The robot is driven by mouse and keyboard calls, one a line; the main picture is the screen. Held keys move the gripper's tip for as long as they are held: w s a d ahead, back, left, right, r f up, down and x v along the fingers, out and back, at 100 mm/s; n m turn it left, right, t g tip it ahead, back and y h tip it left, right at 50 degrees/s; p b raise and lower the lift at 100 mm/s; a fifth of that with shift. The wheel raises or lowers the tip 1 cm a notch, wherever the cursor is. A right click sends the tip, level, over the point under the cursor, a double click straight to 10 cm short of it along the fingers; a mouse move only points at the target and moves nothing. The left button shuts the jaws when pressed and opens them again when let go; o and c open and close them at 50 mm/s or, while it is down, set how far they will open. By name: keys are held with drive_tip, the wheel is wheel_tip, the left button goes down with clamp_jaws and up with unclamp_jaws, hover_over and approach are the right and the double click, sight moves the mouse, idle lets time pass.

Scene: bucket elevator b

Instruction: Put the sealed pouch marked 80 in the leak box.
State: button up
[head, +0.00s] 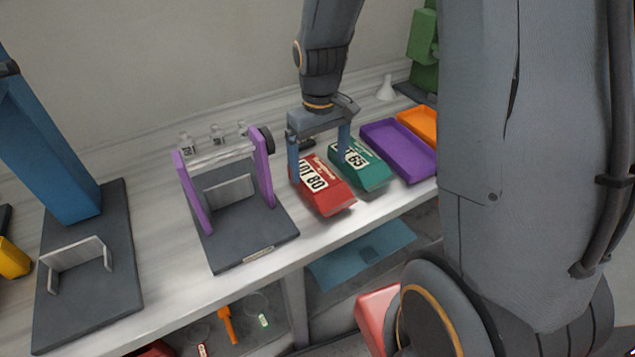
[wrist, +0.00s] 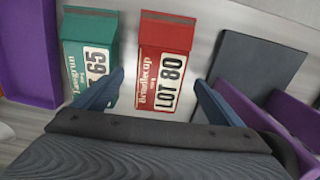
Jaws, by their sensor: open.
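The red pouch marked LOT 80 (head: 327,190) lies on the bench and also shows in the wrist view (wrist: 167,62). My gripper (head: 319,168) is open around the red pouch's near-wall end, one finger on each side. In the wrist view, my fingers (wrist: 160,80) stand apart with the red pouch between them; I cannot tell whether they touch it. A green pouch marked 65 (head: 361,170) lies just right of the red one, close to my right finger. No container carries a readable leak box label.
A purple tray (head: 393,134) and an orange tray (head: 424,124) sit further right. A dark stand with purple side plates (head: 262,170) is left of the red pouch. A blue column (head: 50,150) stands far left. A shelf below holds small items.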

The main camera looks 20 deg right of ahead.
sight(318, 176)
drive_tip(key=shift+w+a+f+p, duration=0.1)
drive_tip(key=shift+f+p, duration=0.3)
drive_tip(key=shift+f, duration=1.05)
drive_tip(key=shift+w+f+p, duration=0.1)
drive_tip(key=shift+f+p, duration=0.3)
drive_tip(key=shift+f, duration=1)
drive_tip(key=c, duration=0.9)
